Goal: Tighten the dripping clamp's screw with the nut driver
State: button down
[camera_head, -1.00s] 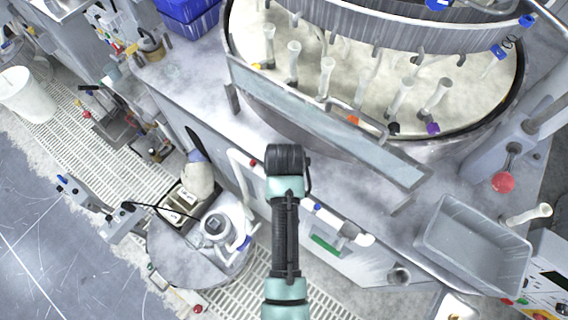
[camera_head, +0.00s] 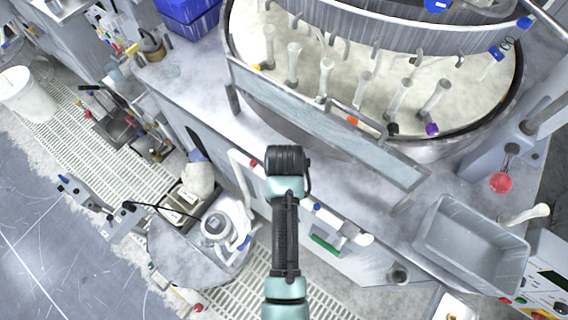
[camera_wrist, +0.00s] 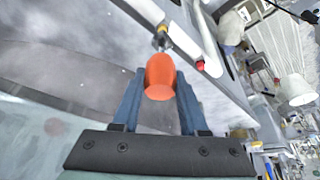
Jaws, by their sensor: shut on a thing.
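In the wrist view my gripper (camera_wrist: 161,82) is shut on the nut driver's orange handle (camera_wrist: 160,74), between its two blue fingers. A short metal part with a yellowish tint (camera_wrist: 162,42) shows beyond the handle, against a white pipe (camera_wrist: 190,32). I cannot tell whether this is the driver's tip, the clamp, or both. The clamp's screw and any drip cannot be made out. In the head view my arm reaches over the machine's front edge, and its wrist hides the gripper and driver.
In the head view a round polishing platen (camera_head: 300,75) with several upright white-handled parts lies behind my wrist. A grey tub (camera_head: 470,245) stands at right. A white bucket (camera_head: 25,95) stands far left.

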jog(key=shift+f+b, duration=1)
jog(key=shift+f, duration=0.25)
jog(key=shift+c, duration=1.8)
grip_release()
jog(key=shift+r, duration=0.1)
jog(key=b+v, duration=0.2)
jog(key=v, duration=1)
jog(key=shift+s+r, duration=0.25)
jog(key=shift+r, duration=0.1)
